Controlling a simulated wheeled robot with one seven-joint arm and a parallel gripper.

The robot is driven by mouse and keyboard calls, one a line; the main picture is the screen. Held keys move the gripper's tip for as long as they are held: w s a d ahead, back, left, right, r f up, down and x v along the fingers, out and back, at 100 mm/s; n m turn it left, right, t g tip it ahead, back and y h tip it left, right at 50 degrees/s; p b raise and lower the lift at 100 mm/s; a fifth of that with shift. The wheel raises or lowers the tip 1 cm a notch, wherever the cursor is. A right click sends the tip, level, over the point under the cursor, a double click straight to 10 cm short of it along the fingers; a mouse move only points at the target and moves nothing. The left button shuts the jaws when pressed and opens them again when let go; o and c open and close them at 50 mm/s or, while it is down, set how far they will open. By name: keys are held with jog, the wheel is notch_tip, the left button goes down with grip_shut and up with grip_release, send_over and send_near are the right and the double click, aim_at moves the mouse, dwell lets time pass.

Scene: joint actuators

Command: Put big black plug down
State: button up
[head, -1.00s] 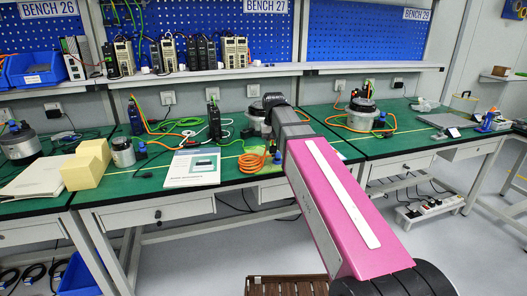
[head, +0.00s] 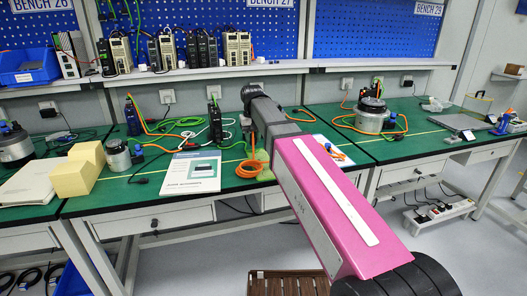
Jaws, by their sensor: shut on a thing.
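My arm reaches over the green bench top, and my gripper (head: 246,121) is at its far end, mostly hidden by my dark wrist. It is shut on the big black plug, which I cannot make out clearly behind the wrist. An orange cable (head: 258,142) hangs beside the wrist and ends in a coil on the bench. A small dark connector (head: 139,179) lies on the bench left of the booklet.
A white booklet (head: 190,174) lies near the front edge. Yellow blocks (head: 78,172) and a silver actuator (head: 118,155) stand left. Another actuator (head: 371,115) stands right. Power supplies (head: 195,48) line the shelf. Bare green bench (head: 400,150) shows at right.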

send_over(263, 158)
jog(key=f, duration=0.3)
jog(key=shift+w+d, duration=0.15)
jog(key=shift+w, duration=0.05)
jog(key=shift+f, duration=1.95)
jog(key=shift+f, duration=0.1)
jog(key=o, duration=1)
jog(key=shift+o, duration=0.2)
notch_tip(263, 158, up, 12)
